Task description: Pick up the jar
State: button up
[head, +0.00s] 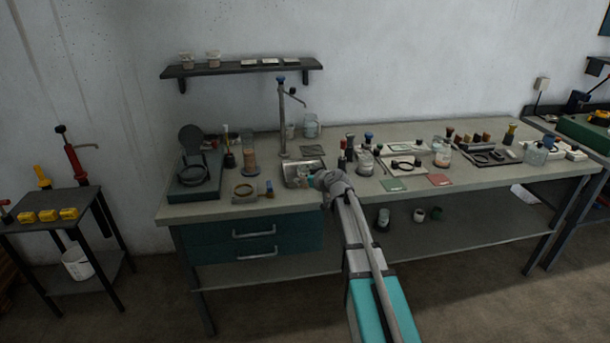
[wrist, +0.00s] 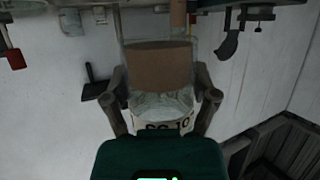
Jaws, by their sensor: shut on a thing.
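In the wrist view a clear glass jar (wrist: 157,68) stands between the two fingers of my gripper (wrist: 162,90). It has a wide brown band, paler material and a pale label with dark print, partly hidden by my gripper's teal body. The fingers are shut on the jar's sides. In the head view my gripper (head: 318,179) is at the front part of the bench, by a shallow metal tray (head: 290,181). The jar is too small and covered there to make out clearly.
The bench (head: 225,211) carries many things: a glass cylinder with brown contents (head: 249,162) to the left, an upright stand (head: 282,120) behind, and several jars and bottles to the right. A dark shelf (head: 220,72) hangs on the wall. A small side table (head: 70,205) stands at left.

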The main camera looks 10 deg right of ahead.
jog(key=shift+s+d+r+p, duration=0.1)
jog(key=shift+s+r+p, duration=0.25)
jog(key=shift+s, duration=0.45)
jog(key=shift+s+d+r+p, duration=0.1)
jog(key=shift+s+r+p, duration=0.25)
jog(key=shift+s, duration=0.5)
jog(key=shift+s+r+p, duration=0.25)
jog(key=shift+s+r, duration=0.15)
jog(key=shift+s, duration=0.4)
jog(key=shift+d, duration=0.1)
